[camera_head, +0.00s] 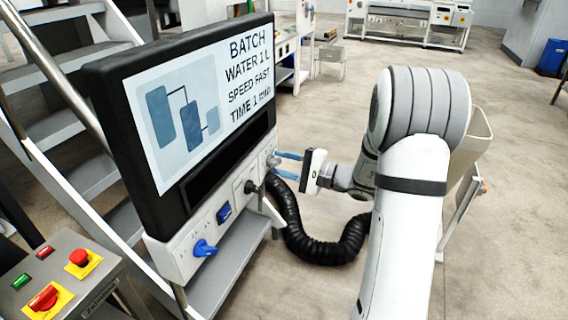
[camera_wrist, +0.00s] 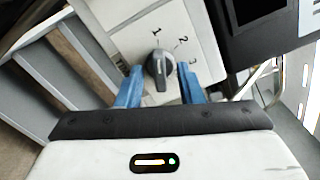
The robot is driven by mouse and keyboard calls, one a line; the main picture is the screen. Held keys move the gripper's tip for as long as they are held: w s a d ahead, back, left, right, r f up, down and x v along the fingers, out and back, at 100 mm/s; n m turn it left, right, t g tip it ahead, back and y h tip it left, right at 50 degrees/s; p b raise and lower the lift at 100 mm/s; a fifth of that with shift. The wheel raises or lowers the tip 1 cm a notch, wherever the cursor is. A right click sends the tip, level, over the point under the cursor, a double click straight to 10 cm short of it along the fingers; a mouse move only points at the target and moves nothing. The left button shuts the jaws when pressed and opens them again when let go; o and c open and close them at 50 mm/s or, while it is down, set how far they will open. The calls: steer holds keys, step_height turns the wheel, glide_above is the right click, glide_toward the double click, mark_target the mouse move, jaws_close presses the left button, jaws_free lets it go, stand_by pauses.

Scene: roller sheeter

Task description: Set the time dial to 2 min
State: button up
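The time dial (camera_wrist: 158,66) is a dark grey knob on a white panel, with the marks 1, 2 and 3 around it in the wrist view. In the head view the dial (camera_head: 272,159) is small, at the panel's right end. The display (camera_head: 205,105) reads BATCH, WATER 1 L, SPEED FAST, TIME 1 min. My gripper (camera_head: 283,165) is at the dial. In the wrist view its blue fingers stand apart, one on each side of the knob. The gripper is open, with a gap visible at the left finger; contact on the right is unclear.
The panel also carries a blue knob (camera_head: 204,248), a blue switch (camera_head: 224,212) and a black knob (camera_head: 250,187). A black hose (camera_head: 325,243) curves below my gripper. A control box (camera_head: 62,275) with buttons stands front left. Stairs (camera_head: 60,80) rise behind the display.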

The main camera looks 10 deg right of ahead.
steer(key=shift+c, duration=0.2)
jaws_close()
stand_by(0.4)
steer(key=m+p, duration=0.1)
steer(key=m, duration=0.3)
steer(key=shift+r+m, duration=0.1)
steer(key=shift+m, duration=0.2)
steer(key=shift+m+p, duration=1.15)
steer(key=shift+m, duration=0.95)
steer(key=shift+o, duration=0.2)
jaws_free()
